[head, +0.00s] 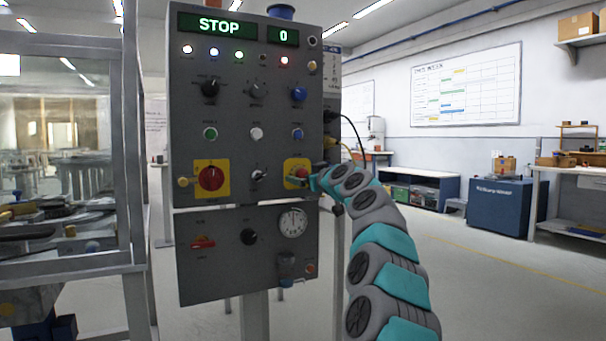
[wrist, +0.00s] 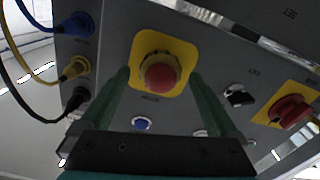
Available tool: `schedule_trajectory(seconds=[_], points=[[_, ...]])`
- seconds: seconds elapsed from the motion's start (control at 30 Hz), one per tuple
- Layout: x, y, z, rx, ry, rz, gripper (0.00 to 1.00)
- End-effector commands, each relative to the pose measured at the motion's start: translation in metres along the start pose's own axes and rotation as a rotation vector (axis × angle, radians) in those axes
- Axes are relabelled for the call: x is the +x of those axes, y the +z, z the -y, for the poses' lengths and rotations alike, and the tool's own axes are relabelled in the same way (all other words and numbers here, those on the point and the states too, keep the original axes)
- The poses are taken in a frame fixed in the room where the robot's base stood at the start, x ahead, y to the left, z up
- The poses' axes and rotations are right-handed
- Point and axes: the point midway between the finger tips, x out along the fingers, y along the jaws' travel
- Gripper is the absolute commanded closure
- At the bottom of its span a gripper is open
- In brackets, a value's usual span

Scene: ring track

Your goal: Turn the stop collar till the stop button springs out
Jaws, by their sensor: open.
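The red stop button (wrist: 160,74) sits on a square yellow plate (wrist: 182,50) in the wrist view. A ring at its base, seemingly the stop collar, shows only in part behind the red cap. My gripper (wrist: 160,80) is open, with one green finger on each side of the button. Gaps show between the fingers and the red cap, so it is not gripped. In the head view the button (head: 303,172) is at the lower right of the grey panel, and my gripper (head: 312,181) is in front of it, partly covering it. Whether the button is in or out is unclear.
A red rotary switch (head: 211,178) on another yellow plate and a black knob (head: 258,174) are left of the button. Cables (wrist: 36,72) plug into the panel's side. A lower panel with a gauge (head: 292,222) hangs below. Floor at right is open.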

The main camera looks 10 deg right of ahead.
Motion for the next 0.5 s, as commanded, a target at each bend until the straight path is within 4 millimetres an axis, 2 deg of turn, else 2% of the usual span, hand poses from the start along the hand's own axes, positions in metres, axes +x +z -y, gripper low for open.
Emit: schedule_trajectory(seconds=[0.2,0.5], points=[[0.0090,0.0006,0.0004,-0.002,0.000,0.001,0.04],[0.0105,0.0005,0.0009,-0.001,-0.002,0.000,0.04]])
